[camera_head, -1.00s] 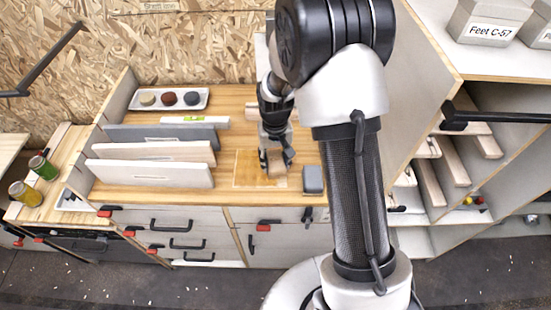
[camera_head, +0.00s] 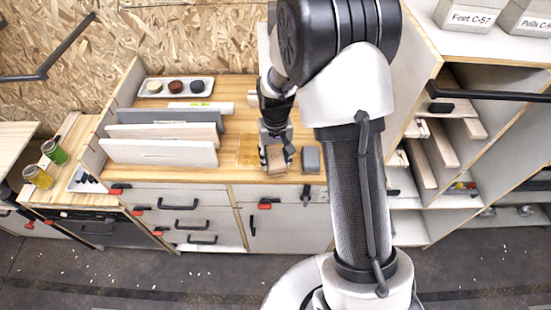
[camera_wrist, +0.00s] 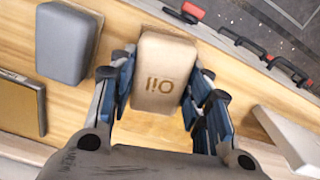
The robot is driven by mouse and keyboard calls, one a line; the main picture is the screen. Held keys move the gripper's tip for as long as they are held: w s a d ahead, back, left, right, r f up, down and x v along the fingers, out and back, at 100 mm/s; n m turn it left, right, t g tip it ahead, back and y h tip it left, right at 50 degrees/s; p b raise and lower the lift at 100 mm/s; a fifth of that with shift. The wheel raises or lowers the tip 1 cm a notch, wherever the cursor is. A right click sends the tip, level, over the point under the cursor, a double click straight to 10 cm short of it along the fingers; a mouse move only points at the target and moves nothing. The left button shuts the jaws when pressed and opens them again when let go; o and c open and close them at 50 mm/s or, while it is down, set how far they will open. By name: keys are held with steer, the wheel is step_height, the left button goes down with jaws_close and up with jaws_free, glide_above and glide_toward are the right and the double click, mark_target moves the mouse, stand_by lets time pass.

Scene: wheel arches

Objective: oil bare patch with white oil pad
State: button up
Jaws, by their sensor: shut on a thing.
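My gripper (camera_head: 276,150) is shut on a tan block marked "Oil" (camera_head: 278,161), near the bench's front edge. The wrist view shows this oil pad (camera_wrist: 161,75) between the two fingers (camera_wrist: 157,100), its lettering upside down. It looks tan rather than white. Its underside is hidden, so I cannot tell whether it touches the bench. A square amber patch (camera_head: 247,150) on the wooden bench top lies just left of the gripper in the head view, partly hidden by the gripper. I cannot make out the patch in the wrist view.
A grey block (camera_head: 310,160) stands right of the pad; it also shows in the wrist view (camera_wrist: 68,42). Upright panels (camera_head: 160,153) fill the bench's left. A white tray (camera_head: 209,87) with three round pieces lies behind. Drawers with handles (camera_head: 178,206) are below the front edge.

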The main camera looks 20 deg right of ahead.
step_height(320, 180, up, 2)
steer(key=shift+w+d+p, duration=0.1)
steer(key=shift+w+p, duration=0.05)
steer(key=shift+p, duration=0.4)
steer(key=shift+r+p, duration=1.5)
steer(key=shift+r, duration=0.6)
